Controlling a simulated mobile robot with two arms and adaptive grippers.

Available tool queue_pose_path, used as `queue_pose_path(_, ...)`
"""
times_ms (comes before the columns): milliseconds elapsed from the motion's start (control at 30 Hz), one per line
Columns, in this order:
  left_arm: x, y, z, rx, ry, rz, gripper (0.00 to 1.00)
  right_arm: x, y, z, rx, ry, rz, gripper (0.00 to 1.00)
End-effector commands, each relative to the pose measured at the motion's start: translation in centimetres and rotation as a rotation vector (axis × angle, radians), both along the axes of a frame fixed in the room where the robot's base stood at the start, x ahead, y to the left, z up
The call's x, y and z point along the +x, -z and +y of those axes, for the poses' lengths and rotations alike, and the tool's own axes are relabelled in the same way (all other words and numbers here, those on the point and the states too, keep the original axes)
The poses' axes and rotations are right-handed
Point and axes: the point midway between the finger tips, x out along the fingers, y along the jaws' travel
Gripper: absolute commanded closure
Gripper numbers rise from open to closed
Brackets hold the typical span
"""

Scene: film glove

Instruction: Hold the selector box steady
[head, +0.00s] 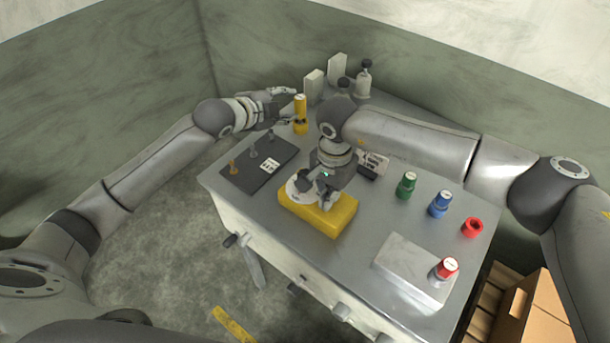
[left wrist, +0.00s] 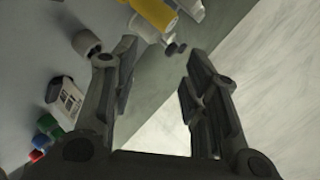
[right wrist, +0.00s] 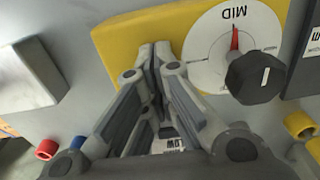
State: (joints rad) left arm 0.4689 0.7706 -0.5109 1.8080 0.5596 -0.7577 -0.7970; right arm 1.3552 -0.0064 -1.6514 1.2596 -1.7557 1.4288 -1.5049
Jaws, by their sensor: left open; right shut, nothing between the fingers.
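The selector box (head: 335,218) is a yellow block on the grey table, near its front edge. In the right wrist view the box (right wrist: 120,45) carries a white dial (right wrist: 205,60) with a black knob (right wrist: 258,78); its red pointer is at MID. My right gripper (head: 325,192) is shut and empty over the box. In the right wrist view its fingertips (right wrist: 155,50) overlap the box beside the dial; I cannot tell whether they touch it. My left gripper (head: 288,105) is open and empty at the table's far left, near a yellow cylinder (head: 300,125); it also shows in the left wrist view (left wrist: 160,60).
A dark plate with pegs (head: 240,178) lies left of the box. Green (head: 405,187), blue (head: 439,206) and red (head: 472,228) pieces stand to the right. A pale block (head: 408,268) carries a red-capped piece (head: 446,268). Bottles (head: 363,82) stand at the back.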

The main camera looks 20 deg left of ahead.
Motion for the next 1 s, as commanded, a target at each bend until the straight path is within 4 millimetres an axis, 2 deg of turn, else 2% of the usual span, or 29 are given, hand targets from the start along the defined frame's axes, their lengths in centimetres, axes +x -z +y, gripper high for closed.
queue_pose_path(33, 0.2, 0.3, 0.9, 0.053, 0.015, -0.065, 0.58, -0.4, 0.7, -0.2, -0.008, -0.002, 0.011, 1.00)
queue_pose_path(233, 0.4, -0.4, 3.3, 0.305, 0.104, -0.341, 0.58, -0.4, 0.7, -0.2, -0.008, -0.002, 0.011, 1.00)
queue_pose_path(467, -1.7, -0.7, 4.2, 0.637, 0.245, -0.637, 0.58, -0.4, 0.7, -0.2, -0.008, -0.002, 0.011, 1.00)
queue_pose_path(667, -5.3, 0.4, 3.6, 0.927, 0.412, -0.881, 0.58, -0.4, 0.7, -0.2, -0.008, -0.002, 0.011, 1.00)
queue_pose_path(1000, -14.4, 4.9, 1.3, 1.307, 0.761, -1.281, 0.58, -0.4, 0.7, -0.2, -0.008, -0.002, 0.011, 1.00)
